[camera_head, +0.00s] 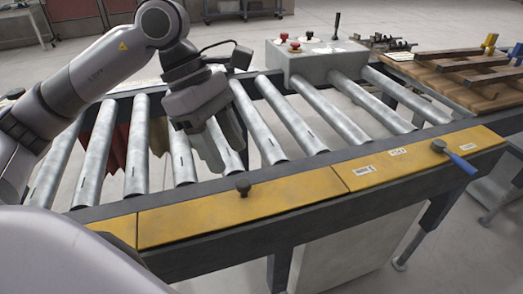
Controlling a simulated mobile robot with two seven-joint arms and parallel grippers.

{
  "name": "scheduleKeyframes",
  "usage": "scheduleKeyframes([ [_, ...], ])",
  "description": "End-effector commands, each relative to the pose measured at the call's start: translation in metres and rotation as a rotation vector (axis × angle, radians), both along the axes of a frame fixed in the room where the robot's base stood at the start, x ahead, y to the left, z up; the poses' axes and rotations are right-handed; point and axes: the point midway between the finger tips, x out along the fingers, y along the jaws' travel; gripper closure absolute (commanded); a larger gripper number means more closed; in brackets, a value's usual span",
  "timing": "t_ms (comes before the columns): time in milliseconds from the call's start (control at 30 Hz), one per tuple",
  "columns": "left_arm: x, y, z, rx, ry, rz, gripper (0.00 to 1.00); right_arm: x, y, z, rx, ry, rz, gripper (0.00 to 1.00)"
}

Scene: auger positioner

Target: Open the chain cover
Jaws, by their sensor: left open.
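The chain cover is a long yellow panel (205,220) along the near edge of the roller conveyor. It lies flat and looks shut. A dark knob (243,186) stands up on it near the middle. My left gripper (219,158) hangs above the rollers, behind and a little left of the middle knob. It is open, points down and is apart from the cover; I see nothing between its fingers. My right gripper is not in view.
Metal rollers (287,120) fill the conveyor behind the cover. A grey control box (318,62) with red buttons stands at the far side. A wooden deck with brown bars (470,72) is at the right. The space above the cover is clear.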

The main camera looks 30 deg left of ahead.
Motion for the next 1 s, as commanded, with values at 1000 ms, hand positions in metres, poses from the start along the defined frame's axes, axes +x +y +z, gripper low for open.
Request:
scheduleKeyframes([
  [1000, 0.003, -0.021, -0.064, 0.028, -0.012, 0.003, 0.57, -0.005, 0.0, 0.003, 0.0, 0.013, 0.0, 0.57],
])
